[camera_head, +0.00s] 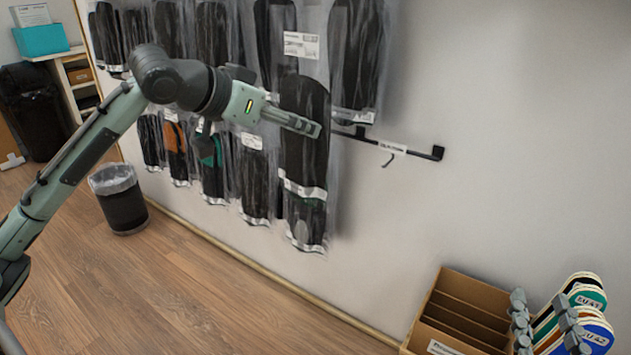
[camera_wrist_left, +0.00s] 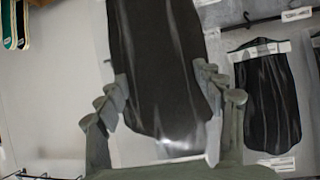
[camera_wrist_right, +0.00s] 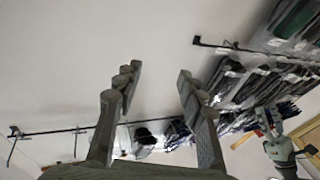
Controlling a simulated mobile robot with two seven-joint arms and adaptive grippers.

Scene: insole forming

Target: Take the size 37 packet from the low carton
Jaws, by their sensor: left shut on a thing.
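My left gripper (camera_head: 305,125) is shut on a clear packet (camera_head: 305,100) with a black insole, held upright in front of the wall packets. In the left wrist view its fingers (camera_wrist_left: 165,95) press both sides of the black packet (camera_wrist_left: 155,60); I cannot read its size. A cardboard carton (camera_head: 422,322) with dividers and a white front label stands low at the lower right; its lower part is cut off. My right gripper (camera_head: 545,325) is by the carton's right side. In the right wrist view its fingers (camera_wrist_right: 158,85) are apart with nothing between them.
Rows of insole packets (camera_head: 210,35) hang along the wall at left. A black rail (camera_head: 405,149) with a label and an empty hook extends right of them. Coloured insoles (camera_head: 597,335) stand beside my right gripper. A bin (camera_head: 124,208) is on the floor, otherwise clear.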

